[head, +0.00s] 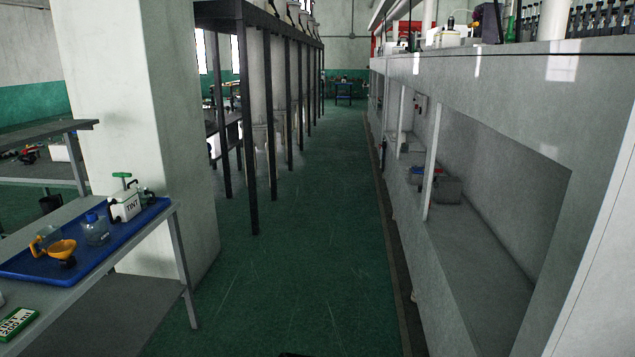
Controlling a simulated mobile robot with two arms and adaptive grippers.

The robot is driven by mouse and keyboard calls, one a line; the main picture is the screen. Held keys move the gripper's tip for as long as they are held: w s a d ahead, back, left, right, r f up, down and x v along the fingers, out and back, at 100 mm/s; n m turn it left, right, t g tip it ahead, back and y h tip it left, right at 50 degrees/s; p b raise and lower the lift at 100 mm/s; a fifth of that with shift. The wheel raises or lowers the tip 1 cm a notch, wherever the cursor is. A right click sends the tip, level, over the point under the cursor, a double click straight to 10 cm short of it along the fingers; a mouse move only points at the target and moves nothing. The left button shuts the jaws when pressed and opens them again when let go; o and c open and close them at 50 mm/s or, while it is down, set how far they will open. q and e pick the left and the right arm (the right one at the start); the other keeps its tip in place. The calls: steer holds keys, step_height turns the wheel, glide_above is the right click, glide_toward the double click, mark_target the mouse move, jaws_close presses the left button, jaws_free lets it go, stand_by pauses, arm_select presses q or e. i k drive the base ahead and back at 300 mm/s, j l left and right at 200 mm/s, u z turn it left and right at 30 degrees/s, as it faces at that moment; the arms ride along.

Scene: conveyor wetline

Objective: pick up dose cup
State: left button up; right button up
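A yellow-orange cup-like thing (62,248) with a dark part by its base sits on the blue tray (92,262) at the left; it looks like the dose cup, but it is small and I cannot be sure. A clear bottle with a blue cap (96,232) stands just right of it. A white container marked TINT (125,205), with a green top, stands at the tray's far end.
The tray lies on a grey table (183,262), with a green-and-white box (17,323) at its near edge. A white pillar (135,130) stands behind. A long grey counter (500,110) runs along the right. The green floor (300,240) between is clear.

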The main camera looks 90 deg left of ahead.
mark_target(144, 196)
steer(key=u, duration=3.85)
steer(key=z, duration=4.05)
steer(key=u, duration=3.8)
